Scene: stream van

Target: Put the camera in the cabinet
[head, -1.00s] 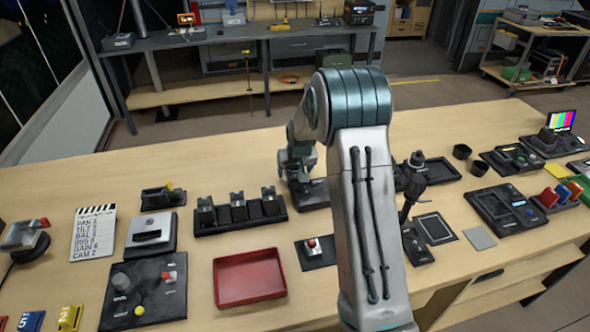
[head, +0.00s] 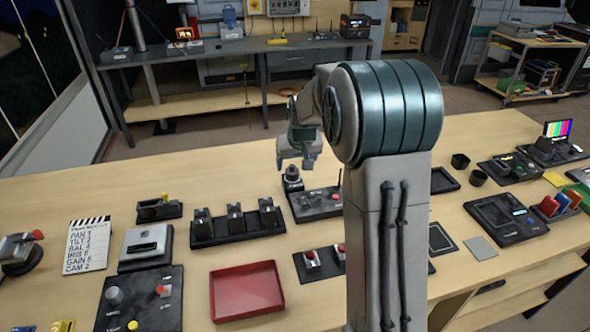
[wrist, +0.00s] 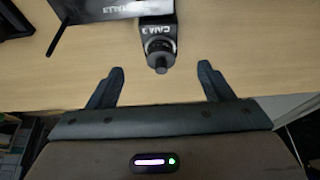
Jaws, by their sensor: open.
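My gripper (head: 296,164) is open and empty, low over the middle of the workbench, just above a small dark upright piece (head: 292,180) at the end of a black control panel. In the wrist view, a dark block marked CAM 3 (wrist: 155,38) with a round lens-like end lies just beyond and between my open fingertips (wrist: 160,78), apart from them. I cannot tell for sure whether it is the camera. I cannot single out the cabinet; a grey closed unit (head: 288,46) stands under the back bench.
The black panel (head: 318,205) has a red button. A black rack (head: 237,231) holding three dark blocks and a red tray (head: 246,292) lie to its left. A clapperboard (head: 88,245) is further left. Several devices crowd the right.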

